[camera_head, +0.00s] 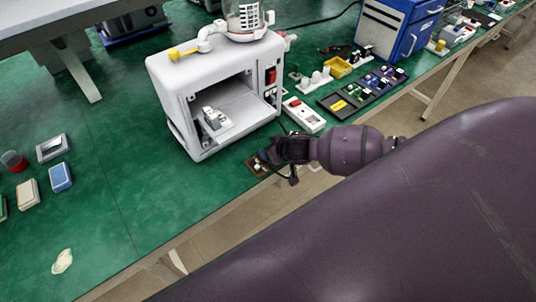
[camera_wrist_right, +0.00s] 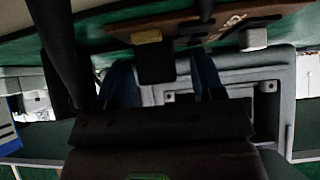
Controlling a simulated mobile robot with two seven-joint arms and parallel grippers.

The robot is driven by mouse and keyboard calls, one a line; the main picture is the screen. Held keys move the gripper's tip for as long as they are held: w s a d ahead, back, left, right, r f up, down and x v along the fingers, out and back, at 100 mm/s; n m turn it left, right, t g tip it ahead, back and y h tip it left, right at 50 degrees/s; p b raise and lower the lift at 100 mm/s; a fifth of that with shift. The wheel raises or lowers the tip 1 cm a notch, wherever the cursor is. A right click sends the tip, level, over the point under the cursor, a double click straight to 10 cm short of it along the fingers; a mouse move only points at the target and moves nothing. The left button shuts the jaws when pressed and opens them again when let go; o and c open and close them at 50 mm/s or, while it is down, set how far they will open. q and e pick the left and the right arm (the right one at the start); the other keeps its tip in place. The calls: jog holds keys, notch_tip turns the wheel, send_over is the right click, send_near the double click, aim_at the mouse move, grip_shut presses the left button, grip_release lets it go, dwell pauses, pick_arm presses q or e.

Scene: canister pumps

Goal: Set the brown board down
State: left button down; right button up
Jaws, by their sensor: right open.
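The brown board (camera_head: 258,165) is at the front edge of the green table, just in front of the white machine, and looks flat on the tabletop. It carries a small pale block. In the right wrist view the brown board (camera_wrist_right: 205,24) spans the top, with a white block, a yellowish block and a black block on it. My right gripper (camera_head: 271,156) is over the board's right part and hides some of it. In the wrist view its two fingers (camera_wrist_right: 163,80) are apart, on either side of the black block. My left gripper is out of view.
The white machine (camera_head: 210,86) with an open bay stands right behind the board. A white strip with a red part (camera_head: 304,114) and a dark tray (camera_head: 362,90) lie to the right. The table's left front is mostly clear, with a crumpled pale item (camera_head: 63,261).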

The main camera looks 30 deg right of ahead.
jog(key=c, duration=1.1)
